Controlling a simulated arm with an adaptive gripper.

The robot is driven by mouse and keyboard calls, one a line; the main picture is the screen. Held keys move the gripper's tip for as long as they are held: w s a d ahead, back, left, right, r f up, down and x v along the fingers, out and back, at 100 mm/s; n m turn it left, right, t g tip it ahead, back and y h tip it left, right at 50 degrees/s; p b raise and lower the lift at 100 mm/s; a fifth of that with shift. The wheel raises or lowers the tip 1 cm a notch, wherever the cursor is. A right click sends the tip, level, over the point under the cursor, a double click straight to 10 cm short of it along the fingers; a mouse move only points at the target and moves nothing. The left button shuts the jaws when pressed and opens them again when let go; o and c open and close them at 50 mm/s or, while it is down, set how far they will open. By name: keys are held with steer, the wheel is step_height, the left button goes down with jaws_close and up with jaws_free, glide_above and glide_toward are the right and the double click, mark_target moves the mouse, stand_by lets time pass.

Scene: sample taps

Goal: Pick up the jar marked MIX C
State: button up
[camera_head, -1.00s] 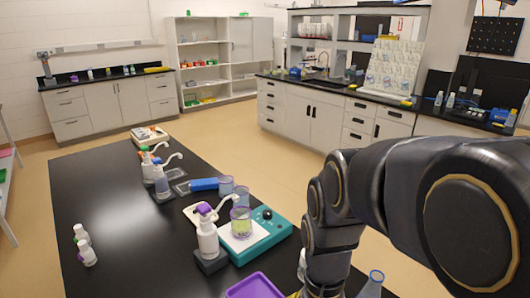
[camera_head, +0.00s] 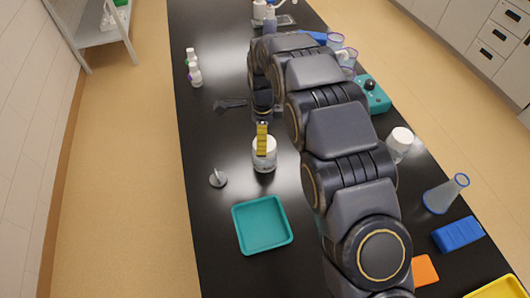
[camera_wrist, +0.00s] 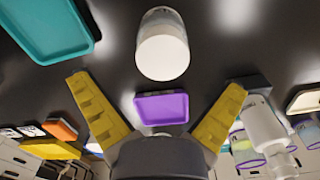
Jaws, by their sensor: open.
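A white-lidded jar (camera_head: 264,160) stands upright on the black bench, left of my arm. My gripper (camera_head: 262,138) is at this jar in the head view, one yellow finger overlapping its top. In the wrist view, a white-lidded jar (camera_wrist: 162,50) stands ahead of the open yellow fingers (camera_wrist: 156,88), centred between them with nothing gripped. A second white-lidded jar (camera_head: 398,145) stands right of my arm. No label can be read, so I cannot tell which jar is marked MIX C.
A teal tray (camera_head: 262,224) lies in front of the near jar, and a small grey stand (camera_head: 218,179) is left of it. A purple tray (camera_wrist: 162,108) shows in the wrist view. A flask (camera_head: 445,194) and blue box (camera_head: 458,234) stand at right. Small bottles (camera_head: 195,75) stand farther back.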

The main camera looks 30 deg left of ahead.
steer(key=f, duration=0.7)
steer(key=shift+w+d, duration=0.1)
steer(key=shift+w, duration=0.15)
steer(key=c, duration=1.1)
